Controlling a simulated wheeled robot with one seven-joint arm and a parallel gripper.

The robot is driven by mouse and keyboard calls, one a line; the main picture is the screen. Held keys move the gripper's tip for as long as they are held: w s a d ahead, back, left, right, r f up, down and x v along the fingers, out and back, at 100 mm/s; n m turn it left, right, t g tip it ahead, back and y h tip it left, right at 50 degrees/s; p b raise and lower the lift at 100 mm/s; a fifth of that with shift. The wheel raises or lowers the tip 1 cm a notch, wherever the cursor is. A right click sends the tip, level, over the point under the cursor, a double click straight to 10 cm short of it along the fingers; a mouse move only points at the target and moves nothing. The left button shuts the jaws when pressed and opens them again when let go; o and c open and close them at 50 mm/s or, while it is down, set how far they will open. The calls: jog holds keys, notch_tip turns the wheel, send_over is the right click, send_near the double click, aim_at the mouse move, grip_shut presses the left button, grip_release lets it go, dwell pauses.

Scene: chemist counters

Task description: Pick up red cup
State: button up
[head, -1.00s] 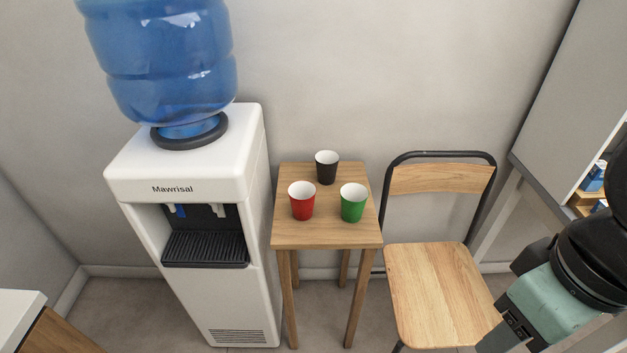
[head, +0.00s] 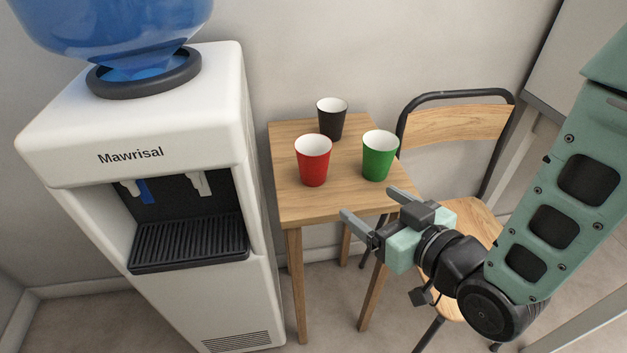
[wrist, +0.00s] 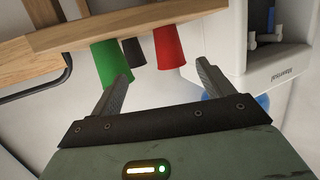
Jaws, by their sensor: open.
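The red cup (head: 313,163) stands upright at the front left of a small wooden table (head: 300,207), its white inside showing. In the wrist view, which is turned over, the red cup (wrist: 169,48) shows beyond the gap between the fingers, nearer the right finger. My gripper (head: 372,205) is open and empty, in front of the table's front right corner and apart from all the cups. It also shows in the wrist view (wrist: 160,82).
A green cup (head: 379,158) stands right of the red one and a black cup (head: 331,122) behind them. A white water dispenser (head: 200,300) stands close on the table's left. A wooden chair (head: 458,123) is on its right.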

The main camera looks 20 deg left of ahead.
aim_at(322, 172)
jog(key=shift+t+y, duration=0.5)
jog(key=shift+y, duration=0.4)
jog(key=x, duration=0.4)
jog(key=f+x, duration=0.1)
jog(key=x, duration=0.3)
jog(key=s+x, duration=0.1)
jog(key=x, duration=0.3)
jog(key=shift+a+f, duration=0.2)
jog(key=shift+f+x, duration=0.1)
jog(key=shift+x, duration=1.25)
jog(key=shift+f+x, duration=0.15)
jog(key=shift+x, duration=1.2)
jog(key=c, duration=1)
